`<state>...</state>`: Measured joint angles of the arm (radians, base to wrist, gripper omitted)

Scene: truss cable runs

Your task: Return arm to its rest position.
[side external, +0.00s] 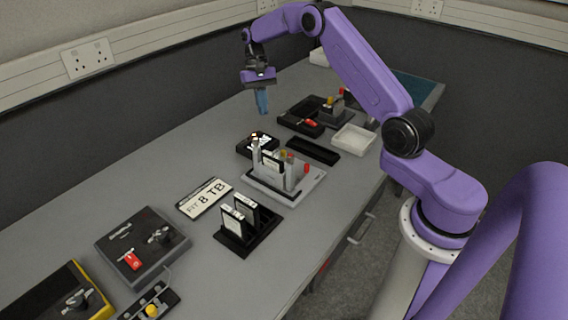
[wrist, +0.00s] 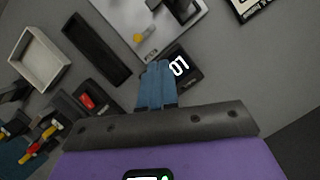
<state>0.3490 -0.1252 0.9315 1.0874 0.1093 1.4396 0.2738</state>
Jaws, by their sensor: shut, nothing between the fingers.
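My gripper (side external: 262,102) hangs from my purple arm above the far half of the grey bench, pointing down. Its blue fingers are together with nothing between them, and they are clear of the bench. In the wrist view the blue fingers (wrist: 156,84) show side by side at the middle, over the bench beside a small black block marked 07 (wrist: 181,68). The arm reaches out from its base at the right.
A grey fixture with upright modules (side external: 284,176) stands mid-bench, with a black rack (side external: 246,232) nearer. A black tray (side external: 313,151) and a white tray (side external: 353,139) lie to the right. A label card (side external: 204,197) and a dark control box (side external: 142,245) lie at left.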

